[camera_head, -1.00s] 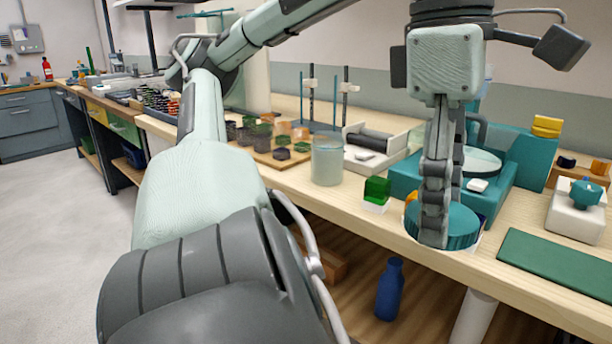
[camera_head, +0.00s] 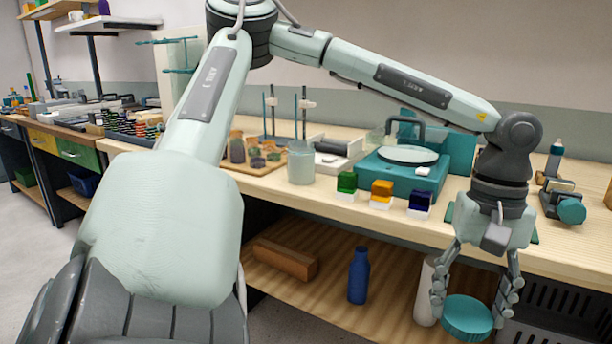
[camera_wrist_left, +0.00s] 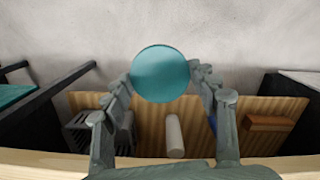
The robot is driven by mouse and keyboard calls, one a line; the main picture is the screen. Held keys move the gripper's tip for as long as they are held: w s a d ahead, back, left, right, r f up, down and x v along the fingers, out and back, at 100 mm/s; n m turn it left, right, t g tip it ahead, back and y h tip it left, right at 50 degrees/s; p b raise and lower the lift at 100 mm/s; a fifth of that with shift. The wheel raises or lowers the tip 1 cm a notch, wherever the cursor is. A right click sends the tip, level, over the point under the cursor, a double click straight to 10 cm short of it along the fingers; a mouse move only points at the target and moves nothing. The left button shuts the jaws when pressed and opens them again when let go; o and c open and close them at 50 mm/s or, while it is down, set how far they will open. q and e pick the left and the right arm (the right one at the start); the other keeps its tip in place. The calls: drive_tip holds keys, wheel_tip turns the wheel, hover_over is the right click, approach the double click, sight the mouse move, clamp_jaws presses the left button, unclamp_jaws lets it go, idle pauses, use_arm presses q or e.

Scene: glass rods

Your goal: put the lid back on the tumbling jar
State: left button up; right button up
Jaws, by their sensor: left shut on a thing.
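A round teal lid (camera_head: 466,318) is between the fingers of my left gripper (camera_head: 468,308). The gripper is shut on its rim from both sides and points down, in front of the bench's front edge. In the left wrist view the lid (camera_wrist_left: 160,73) shows as a teal disc between the two fingers. A clear, pale jar (camera_head: 301,163) stands upright on the bench, to the left and well away from the lid; I cannot tell for sure that it is the tumbling jar. My right gripper is in neither view.
Green (camera_head: 346,183), amber (camera_head: 381,192) and blue (camera_head: 420,203) blocks on white bases line the bench's front. A teal machine (camera_head: 395,178) stands behind them. Below are a blue bottle (camera_head: 358,275), a white cylinder (camera_head: 427,290) and a brown block (camera_head: 285,259).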

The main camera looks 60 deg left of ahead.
use_arm(q)
drive_tip(key=w+f+m, duration=0.1)
drive_tip(key=w+a+f+m, duration=0.1)
drive_tip(key=w+f+m, duration=0.1)
drive_tip(key=w+a+f+m, duration=0.1)
drive_tip(key=f, duration=0.1)
drive_tip(key=shift+w+a+m, duration=0.2)
drive_tip(key=shift+w+m, duration=0.05)
drive_tip(key=shift+m, duration=0.05)
drive_tip(key=s+a+r+n, duration=0.1)
drive_tip(key=s+a, duration=0.2)
drive_tip(key=a, duration=1.5)
drive_tip(key=s+a+f+n, duration=0.2)
drive_tip(key=s+a+f, duration=0.1)
drive_tip(key=s+f, duration=0.2)
drive_tip(key=w+d+f+m, duration=0.1)
drive_tip(key=w+d+f, duration=0.15)
drive_tip(key=d, duration=0.45)
drive_tip(key=w+d+f+m, duration=0.1)
drive_tip(key=d+f, duration=0.3)
drive_tip(key=d, duration=0.2)
drive_tip(key=w+d+r+m, duration=0.2)
drive_tip(key=d, duration=0.6)
drive_tip(key=w+d+r+m, duration=0.2)
drive_tip(key=w+d+m, duration=0.1)
drive_tip(key=d, duration=0.5)
drive_tip(key=shift+d+r+m+g+y, duration=0.3)
drive_tip(key=shift+d+r, duration=0.05)
